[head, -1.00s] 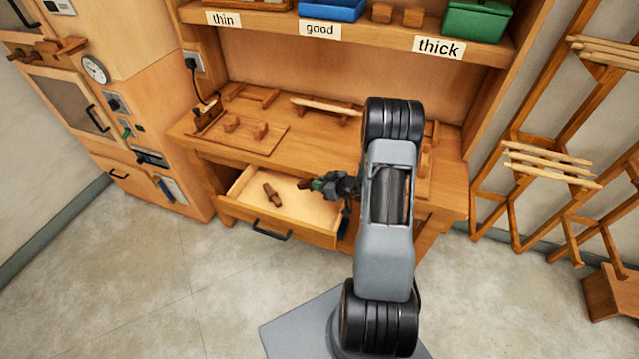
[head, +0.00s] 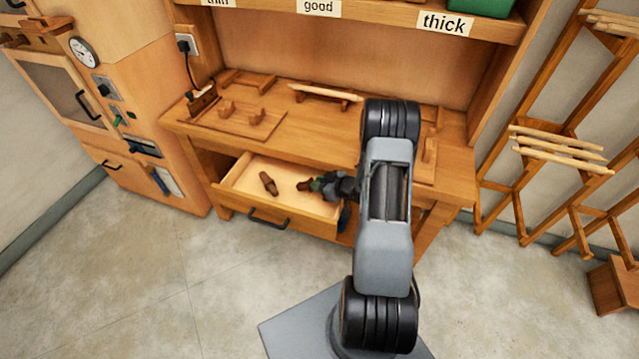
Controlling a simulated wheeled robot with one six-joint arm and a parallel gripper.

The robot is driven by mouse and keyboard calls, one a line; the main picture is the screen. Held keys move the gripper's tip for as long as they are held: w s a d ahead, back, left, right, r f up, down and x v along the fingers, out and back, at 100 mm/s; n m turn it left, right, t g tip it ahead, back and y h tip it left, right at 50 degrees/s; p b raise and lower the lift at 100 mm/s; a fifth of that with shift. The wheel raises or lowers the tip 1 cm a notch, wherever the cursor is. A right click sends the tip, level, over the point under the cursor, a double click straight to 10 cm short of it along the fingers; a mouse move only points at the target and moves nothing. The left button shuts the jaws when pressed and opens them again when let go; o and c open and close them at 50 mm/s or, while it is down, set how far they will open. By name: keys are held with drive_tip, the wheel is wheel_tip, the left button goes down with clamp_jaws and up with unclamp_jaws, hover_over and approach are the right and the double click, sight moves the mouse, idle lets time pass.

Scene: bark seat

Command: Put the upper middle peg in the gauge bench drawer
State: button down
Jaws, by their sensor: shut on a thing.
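The gauge bench drawer (head: 300,219) stands pulled open at the front of the wooden bench. One brown peg (head: 268,183) lies inside it on the left. My gripper (head: 318,185) is over the right part of the drawer, shut on a second dark brown peg (head: 305,185). The held peg sticks out to the left of the jaws. I cannot tell whether it touches the drawer floor. My arm hides the right end of the drawer and part of the bench front.
The bench top (head: 275,145) above the drawer carries a board with small blocks (head: 240,118) and a pale stick on a rest (head: 325,92). A labelled shelf (head: 380,12) runs above. Wooden racks (head: 555,150) stand at right, a cabinet (head: 140,120) at left. The floor in front is clear.

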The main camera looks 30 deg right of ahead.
drive_tip(key=c, duration=0.9)
unclamp_jaws()
